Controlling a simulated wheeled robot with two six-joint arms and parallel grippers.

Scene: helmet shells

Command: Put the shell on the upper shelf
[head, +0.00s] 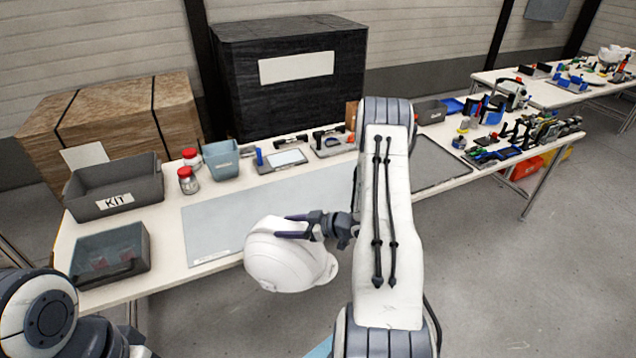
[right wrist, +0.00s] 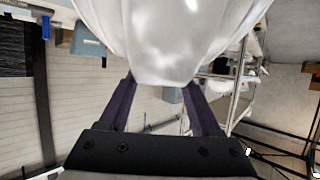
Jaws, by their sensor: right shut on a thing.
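A white helmet shell (head: 284,258) hangs in front of the near edge of the table, tilted. My right gripper (head: 300,228) is shut on the shell's rim, with its dark fingers at the upper part. In the right wrist view the shell (right wrist: 165,40) fills the top middle between the two fingers (right wrist: 158,95). A metal-framed rack (right wrist: 238,95) with pale levels shows behind it at the right; I cannot tell which level is the upper shelf. Of my left arm only links show at the lower left; its gripper is out of view.
The white table (head: 165,260) holds a grey KIT bin (head: 115,188), a smaller grey bin (head: 110,255), red-lidded jars (head: 188,180) and a grey-blue mat (head: 240,215). Tools crowd its right end. Large boxes stand behind. The floor (head: 520,280) at right is clear.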

